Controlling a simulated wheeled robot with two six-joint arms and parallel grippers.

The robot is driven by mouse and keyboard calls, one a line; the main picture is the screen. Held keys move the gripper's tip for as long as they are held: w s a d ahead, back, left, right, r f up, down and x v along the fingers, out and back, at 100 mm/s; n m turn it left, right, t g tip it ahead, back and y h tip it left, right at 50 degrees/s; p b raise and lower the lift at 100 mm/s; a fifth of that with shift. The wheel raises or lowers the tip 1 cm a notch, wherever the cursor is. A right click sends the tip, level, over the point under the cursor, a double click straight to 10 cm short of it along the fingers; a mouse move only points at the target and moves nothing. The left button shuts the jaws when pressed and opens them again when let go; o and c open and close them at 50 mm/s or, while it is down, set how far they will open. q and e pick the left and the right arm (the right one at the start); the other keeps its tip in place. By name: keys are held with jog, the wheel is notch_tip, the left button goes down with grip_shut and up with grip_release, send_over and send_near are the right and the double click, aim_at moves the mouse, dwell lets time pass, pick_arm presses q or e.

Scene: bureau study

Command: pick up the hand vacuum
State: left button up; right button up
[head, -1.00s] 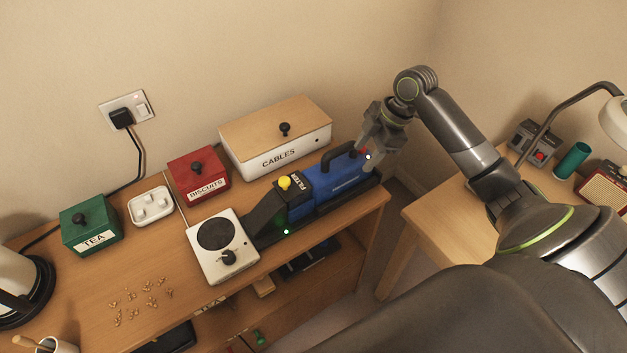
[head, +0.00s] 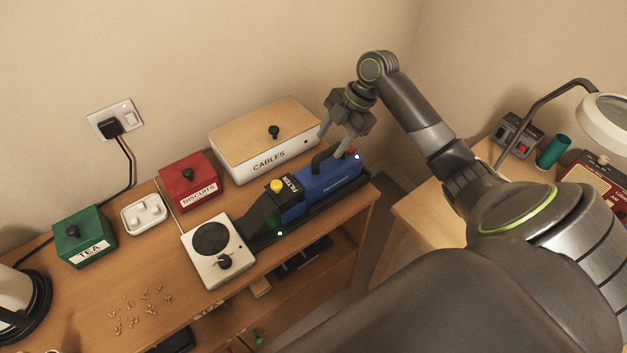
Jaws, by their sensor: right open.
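The hand vacuum (head: 329,184) is blue with a black handle on top, a yellow button and a dark front part marked FILTER. It lies in a black cradle (head: 262,240) along the front right edge of the desk. A green light shows at the cradle's front. My right gripper (head: 334,146) is open above the rear end of the vacuum. Its fingers point down around the height of the black handle, which they partly hide. I cannot tell whether they touch it. My left gripper is not in view.
A white CABLES box (head: 263,141) stands close behind the vacuum. A white hotplate (head: 217,250) is at its front end. A red BISCUITS tin (head: 189,179), a green TEA tin (head: 84,236) and scattered small bits (head: 139,309) are further left. A second table (head: 438,213) stands right across a gap.

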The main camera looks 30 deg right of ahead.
aim_at(323, 154)
jog(key=shift+w+a+f, duration=0.1)
jog(key=shift+a+f, duration=0.2)
jog(key=shift+f, duration=0.3)
jog(key=p+x, duration=0.2)
jog(key=x, duration=0.2)
jog(key=shift+a+f, duration=0.1)
jog(key=shift+f, duration=0.3)
jog(key=shift+w+f, duration=0.1)
jog(key=shift+f, duration=0.15)
grip_shut()
dwell(0.4)
jog(key=shift+a+r, duration=0.1)
jog(key=shift+r, duration=0.05)
